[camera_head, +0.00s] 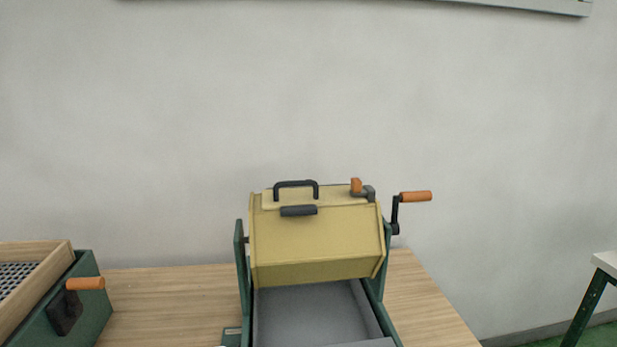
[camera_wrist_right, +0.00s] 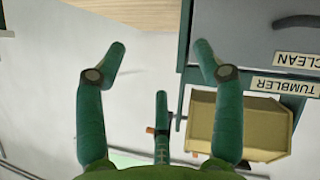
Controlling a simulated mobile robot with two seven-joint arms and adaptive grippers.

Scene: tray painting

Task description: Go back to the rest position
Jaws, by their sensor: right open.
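My right gripper (camera_wrist_right: 160,52) shows in the right wrist view. Its green fingers are spread apart with nothing between them, so it is open and empty. Neither gripper shows in the head view, and my left gripper is in no view. The yellow tumbler box (camera_head: 318,240) hangs in a green stand on the table in the head view. It also shows, turned over, at the lower right of the right wrist view (camera_wrist_right: 240,128), partly behind a finger.
A grey tray (camera_head: 305,315) lies below the tumbler. An orange-handled crank (camera_head: 415,196) sticks out at its right. A green box with a wooden-framed sieve (camera_head: 50,262) stands at the left. The wooden table (camera_head: 170,300) is bare between them. A "CLEAN" label (camera_wrist_right: 296,61) shows in the wrist view.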

